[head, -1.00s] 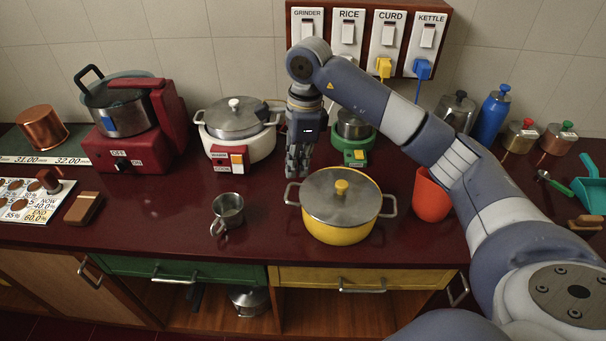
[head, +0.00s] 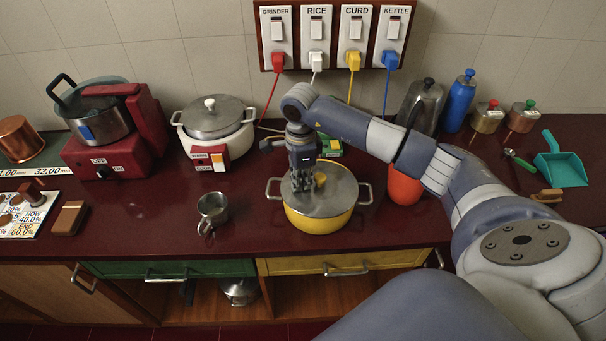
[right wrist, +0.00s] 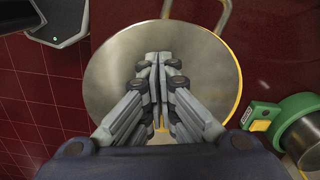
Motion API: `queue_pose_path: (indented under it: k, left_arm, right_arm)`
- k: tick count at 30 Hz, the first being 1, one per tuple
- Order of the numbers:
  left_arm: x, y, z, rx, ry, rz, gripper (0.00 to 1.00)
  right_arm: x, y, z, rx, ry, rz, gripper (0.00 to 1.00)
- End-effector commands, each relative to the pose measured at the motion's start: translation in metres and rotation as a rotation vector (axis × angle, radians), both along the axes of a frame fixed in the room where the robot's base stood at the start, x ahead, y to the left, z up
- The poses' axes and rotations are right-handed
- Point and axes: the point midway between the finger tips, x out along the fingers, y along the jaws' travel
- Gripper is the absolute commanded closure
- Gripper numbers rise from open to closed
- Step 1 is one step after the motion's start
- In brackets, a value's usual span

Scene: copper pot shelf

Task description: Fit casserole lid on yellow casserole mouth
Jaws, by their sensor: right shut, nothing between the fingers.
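The yellow casserole (head: 318,223) stands on the dark red counter, in front of the middle. The grey casserole lid (head: 335,198) with its yellow knob (head: 320,179) lies over its mouth; I cannot tell whether it is fully seated. In the right wrist view the lid (right wrist: 110,75) fills the middle, with a yellow rim showing along its right edge. My right gripper (head: 302,188) is shut and empty, pointing down over the lid, just left of the knob in the head view. Its fingers (right wrist: 158,58) hide part of the lid. My left gripper is not in view.
A steel cup (head: 212,210) stands left of the casserole. Behind are a white cooker (head: 215,142) and a green appliance (head: 331,146), partly hidden by my arm.

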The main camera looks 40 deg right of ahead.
Motion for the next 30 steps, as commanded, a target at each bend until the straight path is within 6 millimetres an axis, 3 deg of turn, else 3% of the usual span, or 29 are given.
queue_pose_path:
  k: [12,20,30]
  left_arm:
    - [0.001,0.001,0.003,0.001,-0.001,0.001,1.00]
    - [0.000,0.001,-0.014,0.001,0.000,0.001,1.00]
    - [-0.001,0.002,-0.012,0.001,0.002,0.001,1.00]
  right_arm:
    - [-0.002,-0.005,0.000,0.001,-0.001,0.001,1.00]
    - [-0.006,-0.020,-0.003,-0.002,-0.002,-0.001,1.00]
    - [-0.007,-0.021,0.000,-0.001,0.000,-0.001,1.00]
